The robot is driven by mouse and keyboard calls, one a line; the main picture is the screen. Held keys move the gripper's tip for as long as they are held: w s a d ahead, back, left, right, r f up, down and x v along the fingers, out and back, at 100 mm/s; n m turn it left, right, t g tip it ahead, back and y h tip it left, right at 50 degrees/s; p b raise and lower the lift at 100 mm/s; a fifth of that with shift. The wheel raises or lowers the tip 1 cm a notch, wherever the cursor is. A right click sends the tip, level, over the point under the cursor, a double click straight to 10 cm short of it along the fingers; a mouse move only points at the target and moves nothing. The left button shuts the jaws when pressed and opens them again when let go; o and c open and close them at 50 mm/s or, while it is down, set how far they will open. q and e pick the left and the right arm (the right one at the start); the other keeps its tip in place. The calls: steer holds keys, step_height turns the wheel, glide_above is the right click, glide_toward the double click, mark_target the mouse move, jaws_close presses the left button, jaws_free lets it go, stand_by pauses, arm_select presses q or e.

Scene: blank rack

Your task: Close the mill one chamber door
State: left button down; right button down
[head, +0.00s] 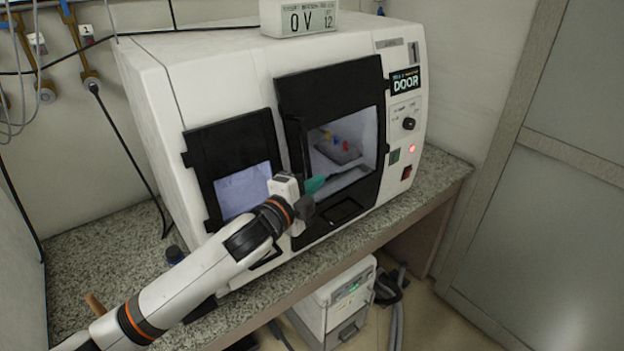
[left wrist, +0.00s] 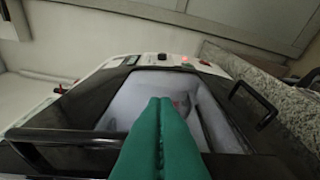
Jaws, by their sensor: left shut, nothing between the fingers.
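The mill (head: 170,85) is a white box on a counter, with a "1" at its upper right. A black-framed chamber (head: 330,85) on its front shows a pale interior with small red, yellow and blue parts. Left of it is a black panel with a pale window (head: 230,135); I cannot tell whether this is the chamber door swung aside. My left gripper (head: 315,185) is shut and empty, its green fingertips in front of the chamber's lower left. In the left wrist view the fingers (left wrist: 163,135) point at the chamber, hiding part of it. My right gripper is not in view.
A black handle (left wrist: 255,100) stands at the right in the left wrist view, and a black bar (left wrist: 65,137) crosses the left. A display box (head: 300,18) sits on the mill. The granite counter (head: 440,180) has a narrow free strip in front. Cables hang at left.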

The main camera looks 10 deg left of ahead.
arm_select(q)
steer(key=shift+w+f, duration=0.1)
steer(key=shift+a, duration=0.15)
steer(key=w+a, duration=0.1)
steer(key=a, duration=0.1)
steer(key=shift+w+a+f, duration=0.2)
steer(key=shift+w+a, duration=0.1)
steer(key=shift+w, duration=0.05)
